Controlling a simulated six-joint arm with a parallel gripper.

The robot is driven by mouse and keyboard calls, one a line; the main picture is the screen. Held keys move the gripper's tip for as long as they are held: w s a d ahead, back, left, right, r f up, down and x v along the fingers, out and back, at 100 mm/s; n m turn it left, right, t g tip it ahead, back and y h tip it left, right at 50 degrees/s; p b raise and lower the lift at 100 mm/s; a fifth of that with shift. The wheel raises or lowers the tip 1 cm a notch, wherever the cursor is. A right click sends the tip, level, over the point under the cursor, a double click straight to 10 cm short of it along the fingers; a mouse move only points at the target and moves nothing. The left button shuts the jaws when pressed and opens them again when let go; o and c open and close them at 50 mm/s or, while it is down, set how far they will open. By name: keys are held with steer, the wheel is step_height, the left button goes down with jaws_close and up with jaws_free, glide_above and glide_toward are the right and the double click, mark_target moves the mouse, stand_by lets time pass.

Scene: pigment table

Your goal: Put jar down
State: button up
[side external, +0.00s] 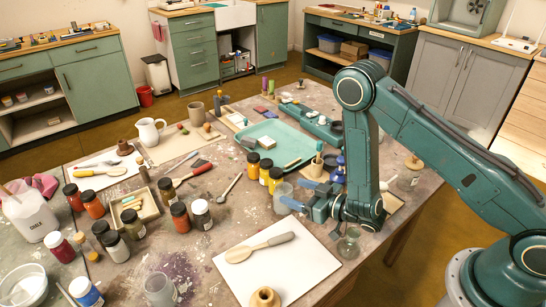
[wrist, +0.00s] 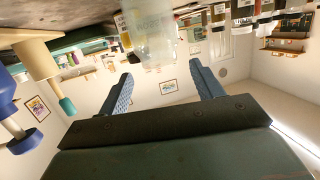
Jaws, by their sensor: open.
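A clear glass jar (side external: 283,192) stands upright on the table, just beyond my gripper's fingertips in the side view. In the wrist view the glass jar (wrist: 148,35) is at the top centre, ahead of the fingers. The wrist picture is upside down, with the tabletop along its upper edge. My gripper (side external: 295,194) is low over the table, and its blue fingers point toward the jar. In the wrist view my gripper (wrist: 162,72) has its fingers wide apart with nothing held between them. I cannot tell the exact gap from the fingertips to the jar.
Yellow-labelled jars (side external: 264,172) stand just behind the glass jar. A teal tray (side external: 272,140) lies farther back. A small glass vessel (side external: 348,243) stands near my wrist. Dark-lidded jars (side external: 201,214) crowd the left.

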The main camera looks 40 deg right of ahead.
step_height(320, 180, up, 7)
stand_by(0.6)
steer(key=shift+s, duration=0.1)
stand_by(0.4)
